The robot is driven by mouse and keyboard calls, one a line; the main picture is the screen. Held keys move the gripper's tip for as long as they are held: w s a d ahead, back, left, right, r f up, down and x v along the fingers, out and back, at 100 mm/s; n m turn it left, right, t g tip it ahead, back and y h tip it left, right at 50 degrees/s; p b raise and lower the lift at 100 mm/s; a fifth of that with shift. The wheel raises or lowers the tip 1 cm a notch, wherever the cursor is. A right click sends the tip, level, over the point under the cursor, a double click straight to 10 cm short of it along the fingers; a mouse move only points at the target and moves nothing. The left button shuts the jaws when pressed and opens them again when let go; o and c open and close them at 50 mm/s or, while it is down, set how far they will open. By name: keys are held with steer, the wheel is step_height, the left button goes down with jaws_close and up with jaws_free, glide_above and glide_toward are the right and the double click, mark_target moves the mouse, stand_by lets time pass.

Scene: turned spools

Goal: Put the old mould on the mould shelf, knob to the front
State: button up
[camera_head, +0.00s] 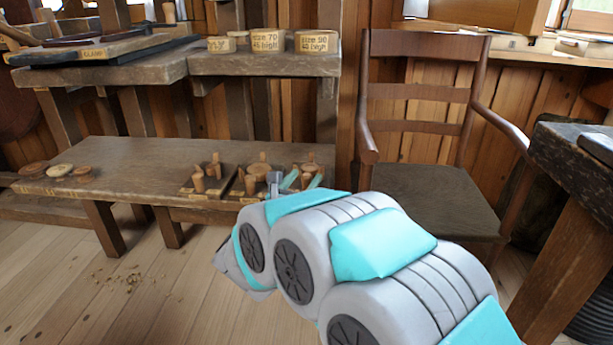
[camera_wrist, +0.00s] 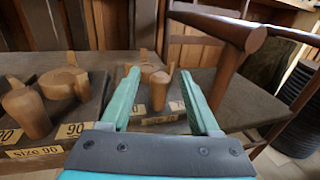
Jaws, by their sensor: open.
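Several turned wooden pieces stand in compartments on the low bench (camera_head: 130,158). I cannot tell which is the old mould. In the wrist view, an upright peg-like piece (camera_wrist: 158,92) shows between my fingers, with a flat round piece (camera_wrist: 150,70) behind it. To the left are a thick upright piece (camera_wrist: 27,112) and a flat round piece (camera_wrist: 62,83). My gripper (camera_wrist: 160,72) is open, its teal fingers apart, at the right end of the bench; it also shows in the head view (camera_head: 303,178). I see nothing held. My arm hides part of the bench end.
An upper shelf (camera_head: 265,64) carries blocks marked size 70 (camera_head: 265,41) and size 90 (camera_head: 318,42). Size 90 labels (camera_wrist: 35,152) front the compartments. Round discs (camera_head: 60,170) lie at the bench's left. A wooden armchair (camera_head: 425,195) stands close on the right, a dark table (camera_head: 575,160) beyond.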

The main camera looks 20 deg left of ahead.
steer(key=s, duration=1)
steer(key=shift+b, duration=0.4)
steer(key=shift+a+r, duration=0.1)
steer(key=s+d+f+n+g+y, duration=0.35)
steer(key=s+d+n+g, duration=0.3)
steer(key=d+n, duration=0.6)
steer(key=s+d+f+n+g+y, duration=0.2)
steer(key=s+d+f+n+g, duration=0.35)
steer(key=n, duration=1.25)
steer(key=s+d+f+n+g+h, duration=0.2)
steer(key=s+d+n+g+h, duration=0.3)
steer(key=s+d, duration=1.5)
steer(key=d+g, duration=0.1)
steer(key=g, duration=0.1)
steer(key=shift+n+g, duration=0.35)
steer(key=shift+g, duration=0.05)
